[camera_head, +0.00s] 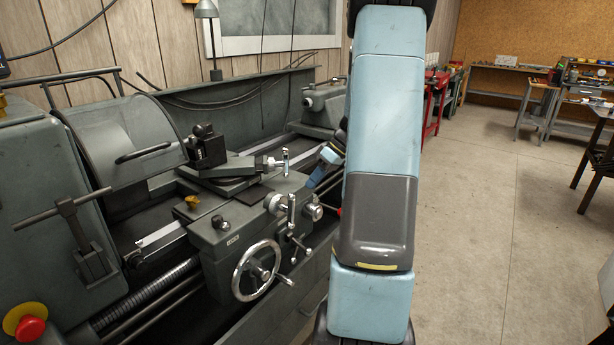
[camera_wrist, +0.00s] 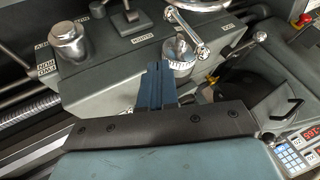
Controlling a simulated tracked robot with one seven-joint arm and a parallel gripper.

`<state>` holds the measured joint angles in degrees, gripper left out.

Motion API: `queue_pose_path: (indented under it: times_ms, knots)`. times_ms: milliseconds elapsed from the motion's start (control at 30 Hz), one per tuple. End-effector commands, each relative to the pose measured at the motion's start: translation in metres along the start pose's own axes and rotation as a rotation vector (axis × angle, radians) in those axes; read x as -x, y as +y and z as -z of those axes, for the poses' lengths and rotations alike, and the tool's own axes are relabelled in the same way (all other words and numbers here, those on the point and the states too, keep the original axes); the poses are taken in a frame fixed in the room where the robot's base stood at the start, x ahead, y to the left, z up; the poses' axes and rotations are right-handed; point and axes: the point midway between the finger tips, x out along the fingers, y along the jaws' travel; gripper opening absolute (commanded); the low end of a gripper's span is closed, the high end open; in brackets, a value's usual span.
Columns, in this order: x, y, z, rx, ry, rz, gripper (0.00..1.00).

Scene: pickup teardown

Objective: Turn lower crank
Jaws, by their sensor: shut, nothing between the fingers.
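Two small chrome cranks show on the lathe carriage in the head view: an upper crank (camera_head: 285,161) and a lower crank (camera_head: 291,207) beside a round dial. Both have an upright handle. My gripper (camera_head: 324,167) is partly hidden by my arm; its blue part is to the right of the cranks. In the wrist view, my blue fingers (camera_wrist: 158,72) are shut and empty, pointing toward a chrome crank arm (camera_wrist: 187,30) above a graduated dial (camera_wrist: 181,55). The fingertips appear just below and left of that dial; I cannot tell contact, nor which crank it is.
A large chrome handwheel (camera_head: 257,270) stands on the carriage front, below the cranks. A tool post (camera_head: 206,148) rises behind them. A red and yellow stop button (camera_head: 28,327) is at lower left. Open concrete floor (camera_head: 475,250) lies to the right.

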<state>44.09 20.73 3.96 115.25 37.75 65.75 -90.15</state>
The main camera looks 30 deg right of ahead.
Motion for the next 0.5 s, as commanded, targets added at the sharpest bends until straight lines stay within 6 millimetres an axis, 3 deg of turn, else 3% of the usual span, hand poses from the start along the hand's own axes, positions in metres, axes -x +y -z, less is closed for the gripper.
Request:
queue_pose_path:
  times_ms: [167,300,500]
  knots:
    - [-0.032,-0.001,0.0,-0.001,-0.001,0.003,0.0]
    - [-0.036,-0.021,0.001,0.001,0.0,0.0,0.0]
    - [-0.042,-0.034,0.001,-0.002,0.001,-0.001,0.0]
